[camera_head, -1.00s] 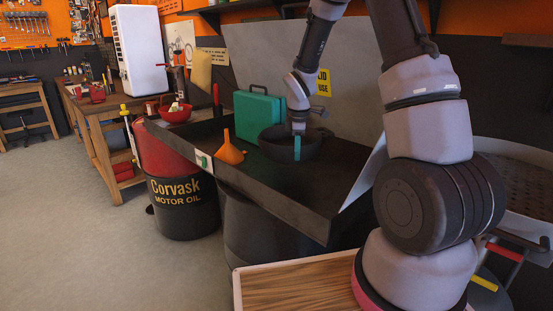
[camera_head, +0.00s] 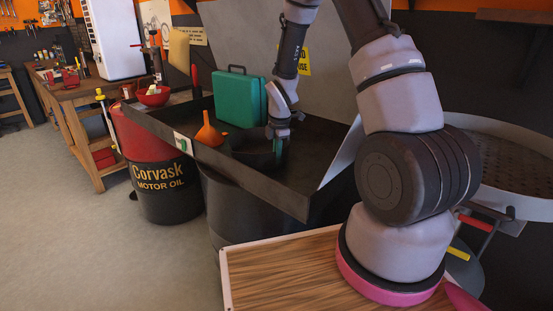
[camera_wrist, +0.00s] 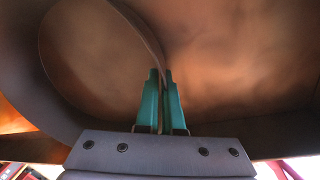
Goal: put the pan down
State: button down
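The pan (camera_head: 250,152) is dark and round. In the head view it is at the black tray-like bench (camera_head: 265,187), right of the orange funnel; I cannot tell whether its base touches the surface. My gripper (camera_head: 281,143) points down at the pan's right side. In the wrist view my gripper (camera_wrist: 161,95) has its two teal fingers close together, one on each side of the thin wall of the pan (camera_wrist: 68,118). It is shut on that wall. The pan's far underside is hidden.
The orange funnel (camera_head: 209,131) stands close left of the pan. A green case (camera_head: 240,97) stands behind it. A red bowl (camera_head: 153,96) is at the bench's far left end. A raised rim edges the bench.

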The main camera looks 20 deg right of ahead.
jog(key=shift+f, duration=0.55)
jog(key=shift+f, duration=0.15)
jog(key=c, duration=1.1)
grip_release()
jog(key=shift+o, duration=0.2)
